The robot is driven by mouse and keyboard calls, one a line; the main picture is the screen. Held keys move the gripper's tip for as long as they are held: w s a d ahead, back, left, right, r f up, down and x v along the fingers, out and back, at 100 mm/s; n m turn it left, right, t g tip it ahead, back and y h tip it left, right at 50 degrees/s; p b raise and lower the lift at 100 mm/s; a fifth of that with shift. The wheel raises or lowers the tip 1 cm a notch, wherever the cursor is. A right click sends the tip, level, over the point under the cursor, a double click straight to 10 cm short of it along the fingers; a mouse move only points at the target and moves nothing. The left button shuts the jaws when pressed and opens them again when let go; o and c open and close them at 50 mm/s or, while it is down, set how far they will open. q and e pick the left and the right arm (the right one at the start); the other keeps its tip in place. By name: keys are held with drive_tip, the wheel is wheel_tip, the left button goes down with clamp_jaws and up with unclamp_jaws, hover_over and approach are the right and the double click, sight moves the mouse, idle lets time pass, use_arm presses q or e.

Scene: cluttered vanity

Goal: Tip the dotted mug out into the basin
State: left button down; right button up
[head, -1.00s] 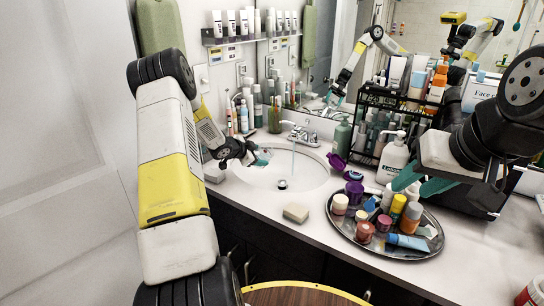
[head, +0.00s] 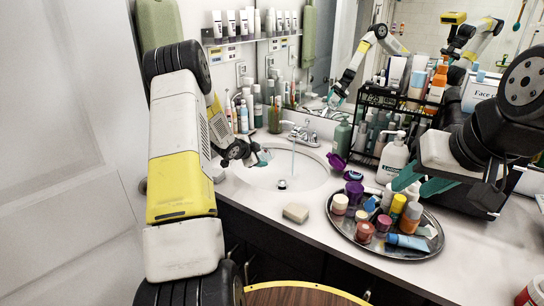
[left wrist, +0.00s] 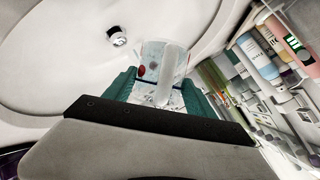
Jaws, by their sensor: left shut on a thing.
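The dotted mug is pale with a red dot (left wrist: 153,62) in the left wrist view. Its pale handle lies between the teal fingers of my left gripper (left wrist: 160,94), which is shut on it. In the head view my left gripper (head: 260,157) is over the left side of the white basin (head: 308,182), and the mug is mostly hidden there. The mug looks tilted in the wrist view; its contents cannot be made out. My right gripper (head: 422,183) has its teal fingers apart, empty, above the tray's back edge.
The faucet (head: 300,132) stands behind the basin with a thin stream below it. A drain (head: 282,184) shows in the basin. A soap bar (head: 296,212) lies on the front counter. A round tray (head: 352,236) of bottles and jars is at right, beside a pump bottle (head: 392,160).

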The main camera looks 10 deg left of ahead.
idle(0.5)
use_arm(q)
drive_tip(key=shift+d+f+m+t+y, duration=0.15)
drive_tip(key=shift+m+t+y, duration=0.15)
drive_tip(key=shift+m+y, duration=0.35)
idle(2.4)
drive_tip(key=shift+s+d+f+m+y, duration=0.1)
drive_tip(key=shift+d+f+m+y, duration=0.1)
drive_tip(key=shift+m+y, duration=0.25)
idle(3.4)
drive_tip(key=shift+d+f, duration=0.1)
drive_tip(key=shift+d, duration=0.05)
idle(0.5)
